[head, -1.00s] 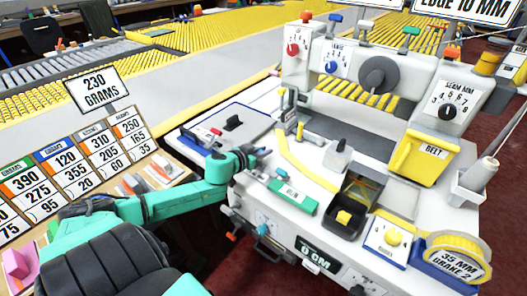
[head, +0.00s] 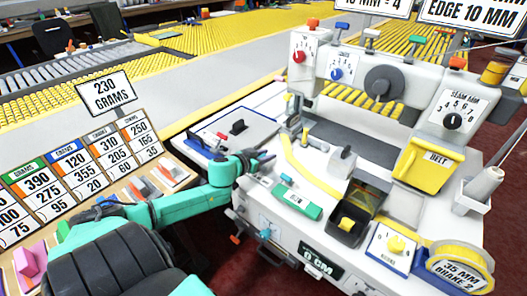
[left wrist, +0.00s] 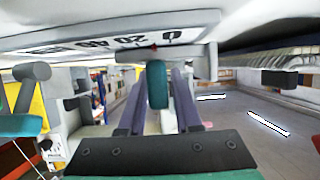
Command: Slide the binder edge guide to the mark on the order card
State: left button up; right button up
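The order card (head: 472,13) hangs at the top right of the head view and reads EDGE 10 MM; its upper part is cut off. My left gripper (head: 268,160) is at the left edge of the white machine. In the left wrist view, a teal peg (left wrist: 157,85), apparently the edge guide's handle, stands between the two fingers (left wrist: 158,105). Narrow gaps show beside it, so the gripper looks open around it. A small red pointer sits above the peg, under a white scale (left wrist: 115,41), apparently between 0 and 20. My right gripper is out of view.
On the machine are a green block (head: 296,198), a black bin (head: 350,225) with a yellow piece, and a yellow BELT bin (head: 425,165). A grey-white tray (head: 222,128) lies behind my left gripper.

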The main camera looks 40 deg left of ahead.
pick_arm(q)
jog(key=p+v, duration=0.3)
jog(key=v, duration=1.1)
jog(key=shift+s+r+p, duration=0.25)
jog(key=shift+p, duration=0.1)
jog(key=shift+f, duration=0.1)
